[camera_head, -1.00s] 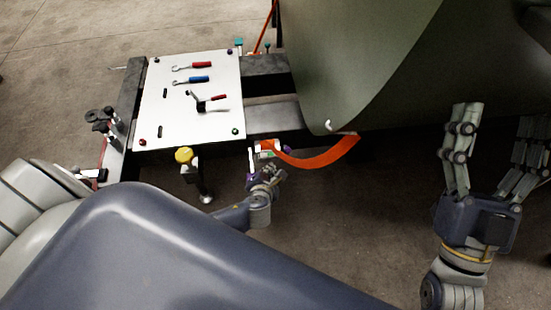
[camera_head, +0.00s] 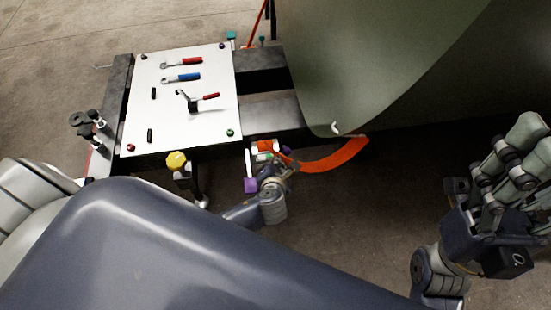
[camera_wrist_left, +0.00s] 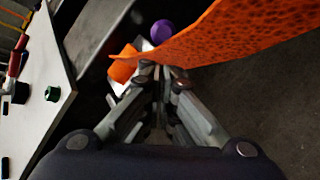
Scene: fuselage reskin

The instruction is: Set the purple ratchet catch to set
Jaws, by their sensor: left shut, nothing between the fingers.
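Purple shows in two places by the white fitting (camera_head: 264,146) at the frame's end. A purple block (camera_head: 250,185) sits at the lower end of a white lever (camera_head: 248,163). A small purple part (camera_head: 288,150) shows beside the orange strip (camera_head: 335,158). A round purple knob (camera_wrist_left: 162,30) shows in the left wrist view; I cannot tell which part is the ratchet catch. My left gripper (camera_head: 276,168) is just right of the purple block, below the fitting. Its fingertips (camera_wrist_left: 157,68) are together and empty, beside the orange strip. My right gripper (camera_head: 510,150) is open and empty at far right.
The white board (camera_head: 180,115) holds several tools, left of the fitting. A yellow knob (camera_head: 176,160) stands at its front edge. The large green curved panel (camera_head: 360,60) hangs behind the orange strip. The floor (camera_head: 350,220) between my arms is clear.

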